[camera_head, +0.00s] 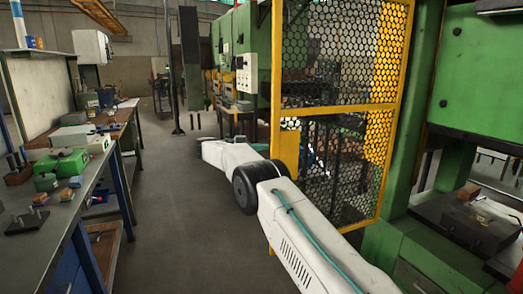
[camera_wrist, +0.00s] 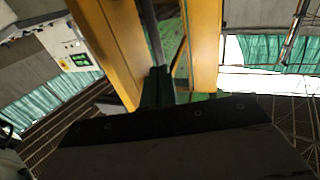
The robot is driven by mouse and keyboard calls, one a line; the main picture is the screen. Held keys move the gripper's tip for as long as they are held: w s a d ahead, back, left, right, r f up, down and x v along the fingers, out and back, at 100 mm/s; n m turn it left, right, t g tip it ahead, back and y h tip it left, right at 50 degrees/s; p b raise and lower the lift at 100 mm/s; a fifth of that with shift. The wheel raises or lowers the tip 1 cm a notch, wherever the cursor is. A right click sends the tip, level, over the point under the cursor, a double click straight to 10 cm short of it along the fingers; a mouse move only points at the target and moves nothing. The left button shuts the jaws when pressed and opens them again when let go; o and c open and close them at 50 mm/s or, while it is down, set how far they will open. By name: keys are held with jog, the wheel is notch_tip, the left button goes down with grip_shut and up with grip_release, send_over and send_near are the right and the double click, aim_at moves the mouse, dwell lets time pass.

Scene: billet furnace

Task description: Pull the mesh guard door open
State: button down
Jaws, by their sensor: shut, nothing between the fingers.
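The mesh guard door (camera_head: 335,107) has a yellow frame with dark hexagonal mesh and stands upright right of centre in the head view. I cannot tell for sure how far it is swung. My white arm reaches past its left edge, and my gripper's fingers cannot be made out there. In the wrist view my gripper (camera_wrist: 158,86) shows as narrow dark fingers, together and empty, beyond a broad dark body. Yellow bars (camera_wrist: 204,45) stand on both sides of the fingers; contact with them cannot be told. No handle is clearly visible.
A workbench (camera_head: 95,165) with green and grey parts runs along the left. Green machines (camera_head: 480,70) stand at the right and behind the door. A dark post (camera_head: 171,70) stands at the back of the aisle. The grey floor (camera_head: 185,235) between is clear.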

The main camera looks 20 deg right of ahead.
jog(key=w+d+r+n+t+y, duration=0.1)
jog(key=w+r+n+t, duration=0.4)
jog(key=t, duration=0.5)
jog(key=w+d+r+n+t+y, duration=0.15)
jog(key=w+r+n+t, duration=0.25)
jog(key=r+n+t, duration=0.55)
jog(key=s+a+f+n+t+y, duration=0.25)
jog(key=a+f+y, duration=0.2)
jog(key=y, duration=0.25)
jog(key=n+t+y, duration=0.2)
jog(key=n+y, duration=0.3)
jog(key=y, duration=0.2)
send_near(274, 156)
jog(key=w, duration=0.7)
jog(key=shift+d, duration=0.1)
